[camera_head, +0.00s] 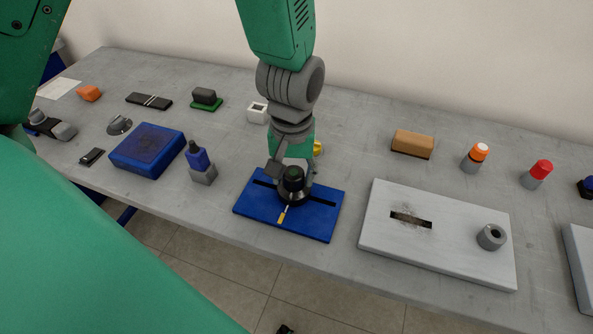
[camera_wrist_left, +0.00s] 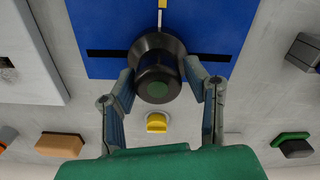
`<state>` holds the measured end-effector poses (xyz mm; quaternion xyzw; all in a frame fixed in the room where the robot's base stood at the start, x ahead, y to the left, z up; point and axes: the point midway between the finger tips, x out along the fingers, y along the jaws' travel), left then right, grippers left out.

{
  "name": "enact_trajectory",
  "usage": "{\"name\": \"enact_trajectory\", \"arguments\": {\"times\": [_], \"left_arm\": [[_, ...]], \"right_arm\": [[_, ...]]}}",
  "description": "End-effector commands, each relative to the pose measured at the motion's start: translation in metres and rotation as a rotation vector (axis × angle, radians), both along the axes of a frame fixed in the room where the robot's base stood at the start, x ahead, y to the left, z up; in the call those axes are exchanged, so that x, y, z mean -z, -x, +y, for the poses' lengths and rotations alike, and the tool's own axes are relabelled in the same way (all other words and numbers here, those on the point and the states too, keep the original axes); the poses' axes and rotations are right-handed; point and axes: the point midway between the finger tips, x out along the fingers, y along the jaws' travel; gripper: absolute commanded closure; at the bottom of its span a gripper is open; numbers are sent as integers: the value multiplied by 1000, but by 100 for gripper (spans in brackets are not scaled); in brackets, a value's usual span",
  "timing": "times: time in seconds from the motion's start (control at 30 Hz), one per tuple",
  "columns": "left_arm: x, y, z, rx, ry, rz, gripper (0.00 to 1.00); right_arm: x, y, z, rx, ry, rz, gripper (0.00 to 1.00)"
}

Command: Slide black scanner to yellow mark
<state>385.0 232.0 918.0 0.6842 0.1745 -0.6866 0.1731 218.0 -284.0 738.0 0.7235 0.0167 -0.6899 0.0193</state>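The black scanner (camera_head: 293,180), a round dark knob with a green top, stands on a blue board (camera_head: 318,223), near the middle of its long dark slot. It also shows in the left wrist view (camera_wrist_left: 157,72). A small yellow mark (camera_head: 282,217) lies on the board at the scanner's front side, with a thin pale line beside it. The mark shows at the top edge of the left wrist view (camera_wrist_left: 162,4). My left gripper (camera_head: 290,178) reaches down from above, one finger at each side of the scanner, seemingly in contact. My right gripper is not in view.
A pale slotted board (camera_head: 375,225) with a grey ring (camera_head: 491,237) lies to the right. A blue-topped bottle-like object (camera_head: 198,158) and a blue box (camera_head: 148,150) stand to the left. A yellow knob (camera_wrist_left: 157,122) is just behind the blue board. The table's front edge is close.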

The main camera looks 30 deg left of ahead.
Motion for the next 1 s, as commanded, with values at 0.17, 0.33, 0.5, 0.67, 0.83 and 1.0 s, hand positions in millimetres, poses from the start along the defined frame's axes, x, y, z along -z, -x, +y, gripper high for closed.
{"name": "enact_trajectory", "arguments": {"times": [0.17, 0.33, 0.5, 0.67, 0.83, 1.0], "left_arm": [[0, -1, -1, 0, -1, 0, 44], [-1, -2, -1, 0, -2, 0, 44], [-17, -3, -1, 0, -2, -5, 44], [-50, -3, 1, 0, 0, -8, 44], [-85, -3, 3, -1, 1, -6, 44], [-109, -3, 4, -1, 2, -2, 44]], "right_arm": [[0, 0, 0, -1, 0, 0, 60], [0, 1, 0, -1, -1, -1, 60], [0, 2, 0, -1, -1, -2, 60], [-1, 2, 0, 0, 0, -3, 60], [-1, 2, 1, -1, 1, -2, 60], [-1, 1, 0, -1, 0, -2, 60]]}}
